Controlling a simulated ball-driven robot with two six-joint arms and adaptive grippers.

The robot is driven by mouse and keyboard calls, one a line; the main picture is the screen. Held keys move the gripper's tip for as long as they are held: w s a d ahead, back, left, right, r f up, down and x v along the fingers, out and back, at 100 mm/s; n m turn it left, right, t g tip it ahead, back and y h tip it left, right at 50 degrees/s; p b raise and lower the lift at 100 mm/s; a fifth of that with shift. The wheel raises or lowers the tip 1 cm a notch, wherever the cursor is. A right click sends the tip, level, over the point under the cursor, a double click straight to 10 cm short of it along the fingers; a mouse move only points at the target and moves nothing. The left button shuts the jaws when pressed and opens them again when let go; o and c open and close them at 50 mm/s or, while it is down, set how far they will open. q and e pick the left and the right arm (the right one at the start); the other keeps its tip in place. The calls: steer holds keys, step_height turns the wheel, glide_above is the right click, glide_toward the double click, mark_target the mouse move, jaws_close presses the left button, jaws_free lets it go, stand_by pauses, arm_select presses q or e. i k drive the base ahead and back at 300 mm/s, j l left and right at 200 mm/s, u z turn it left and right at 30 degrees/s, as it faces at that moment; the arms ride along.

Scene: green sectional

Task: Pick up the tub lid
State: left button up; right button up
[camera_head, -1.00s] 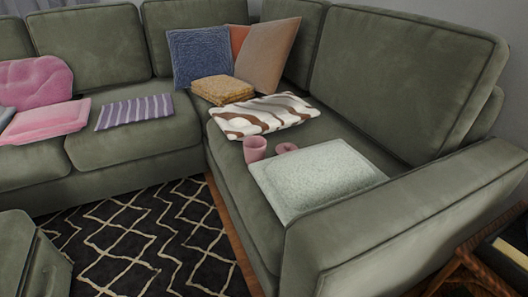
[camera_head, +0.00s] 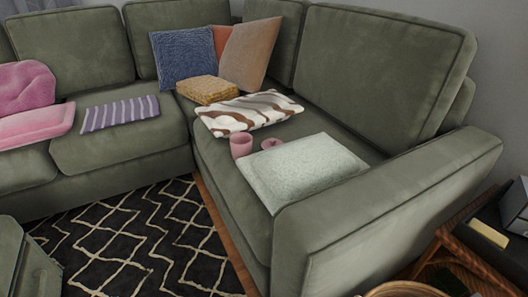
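A small pink lid-like piece (camera_head: 271,143) rests on the green sofa seat, between the striped cushion and the pale pad; it is small, and I take it for the tub lid. A pink tub (camera_head: 241,145) stands upright just left of it. The pale green pad (camera_head: 302,172) lies flat in front of them, and its back edge is close to the pink piece. Neither of my grippers shows in the head view.
The brown-and-white striped cushion (camera_head: 248,112) lies behind the tub. The sofa armrest (camera_head: 390,205) rises at the right front. A wooden side table (camera_head: 470,232) and a basket rim (camera_head: 405,289) are at the lower right. The patterned rug (camera_head: 150,240) is clear.

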mark_target(267, 144)
steer(key=k+z, duration=0.25)
steer(key=z, duration=0.25)
steer(key=k+l+z, duration=0.15)
steer(key=z, duration=0.35)
steer(key=i+j+z, duration=0.15)
steer(key=j+z, duration=0.2)
steer(key=j, duration=0.15)
steer(key=j+z, duration=0.75)
steer(key=j, duration=0.25)
steer(key=i+j, duration=0.05)
